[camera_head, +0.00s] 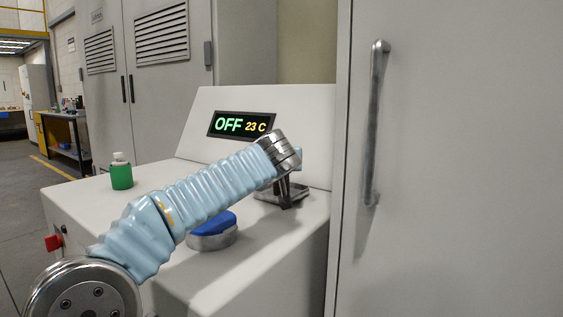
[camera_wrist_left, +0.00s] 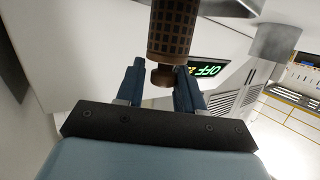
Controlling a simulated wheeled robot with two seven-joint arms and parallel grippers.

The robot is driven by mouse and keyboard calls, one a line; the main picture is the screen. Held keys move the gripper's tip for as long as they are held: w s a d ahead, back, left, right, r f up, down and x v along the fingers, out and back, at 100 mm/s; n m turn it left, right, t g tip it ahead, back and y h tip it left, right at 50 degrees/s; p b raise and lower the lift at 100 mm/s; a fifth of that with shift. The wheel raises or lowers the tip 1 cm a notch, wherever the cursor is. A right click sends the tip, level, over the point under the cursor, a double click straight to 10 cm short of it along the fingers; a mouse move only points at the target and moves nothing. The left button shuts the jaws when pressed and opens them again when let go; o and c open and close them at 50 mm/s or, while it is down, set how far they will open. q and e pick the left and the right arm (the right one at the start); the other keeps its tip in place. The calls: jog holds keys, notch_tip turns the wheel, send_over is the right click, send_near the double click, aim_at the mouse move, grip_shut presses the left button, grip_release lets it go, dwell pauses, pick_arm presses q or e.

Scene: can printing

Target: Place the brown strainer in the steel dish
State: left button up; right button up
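The brown strainer (camera_wrist_left: 172,30) shows in the left wrist view as a dark-meshed cylinder with a round brown knob (camera_wrist_left: 162,76) at its near end. My left gripper (camera_wrist_left: 158,78) has its two blue fingers on either side of this knob. Whether they press on it is not clear. In the head view my left gripper (camera_head: 284,195) points down at a low grey metal piece at the back of the white counter. The strainer cannot be made out there. My right gripper is out of view.
A green bottle with a white cap (camera_head: 121,172) stands on the white counter (camera_head: 82,197) at left. A display (camera_head: 241,124) reading "OFF 23 C" is on the panel behind. A tall cabinet door with a handle (camera_head: 376,125) bounds the right side. The counter's front right is clear.

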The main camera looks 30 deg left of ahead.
pick_arm(q)
jog(key=shift+o, duration=1.1)
jog(key=shift+r, duration=0.2)
jog(key=shift+s+d, duration=0.15)
jog(key=shift+s, duration=0.2)
jog(key=b+v, duration=0.1)
jog(key=v, duration=1)
jog(key=shift+b, duration=0.4)
jog(key=shift+s, duration=0.1)
